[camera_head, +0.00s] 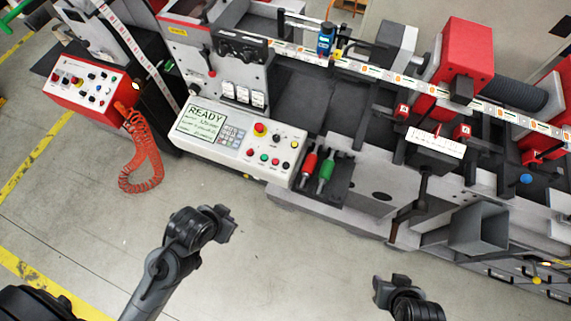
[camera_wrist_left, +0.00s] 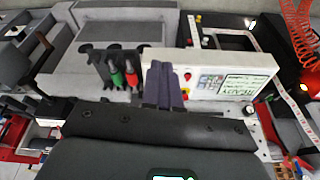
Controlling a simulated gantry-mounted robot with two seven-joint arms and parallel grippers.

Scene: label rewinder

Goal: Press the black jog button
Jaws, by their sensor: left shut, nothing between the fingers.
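The white control panel (camera_head: 243,150) carries a READY screen (camera_head: 200,124), a keypad and several round buttons. A small dark button (camera_head: 277,138) sits right of the red emergency stop (camera_head: 260,128); I cannot tell for sure that it is the black jog button. My left gripper (camera_head: 226,222) is shut and empty, in front of and below the panel, apart from it. In the left wrist view, its fingers (camera_wrist_left: 164,84) are together and overlap the button end of the panel (camera_wrist_left: 206,62), hiding some buttons. My right gripper (camera_head: 390,284) is low at the right; its finger gap is unclear.
A red tool (camera_head: 309,162) and a green tool (camera_head: 326,168) stand in a dark holder beside the panel. A red button box (camera_head: 92,92) with a coiled red cable (camera_head: 147,165) is at the left. Open floor lies in front of the machine.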

